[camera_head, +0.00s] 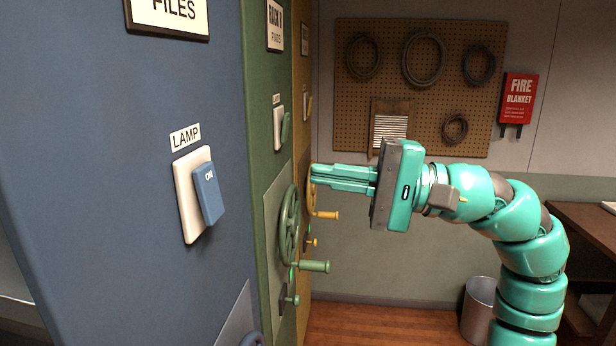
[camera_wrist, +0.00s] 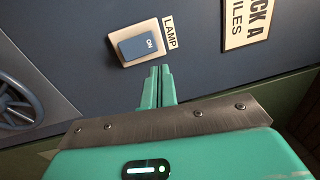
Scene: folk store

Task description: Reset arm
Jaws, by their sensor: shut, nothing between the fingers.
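My teal arm (camera_head: 530,255) comes up from the lower right in the head view and bends left. My gripper (camera_head: 316,173) points left, its fingers together and empty, in front of the green and yellow cabinet faces. In the wrist view my gripper (camera_wrist: 160,70) is shut, its tips just below a blue lamp switch (camera_wrist: 141,45) marked ON. I cannot tell whether the tips touch it. A blue lamp switch (camera_head: 208,193), also reading ON, shows large on the blue panel in the head view.
A green handwheel (camera_head: 289,225) with a protruding handle (camera_head: 314,266) and a yellow wheel handle (camera_head: 326,214) stick out near my gripper. A metal bin (camera_head: 479,308) and a wooden desk (camera_head: 585,228) stand at the right. A pegboard (camera_head: 420,85) hangs on the back wall.

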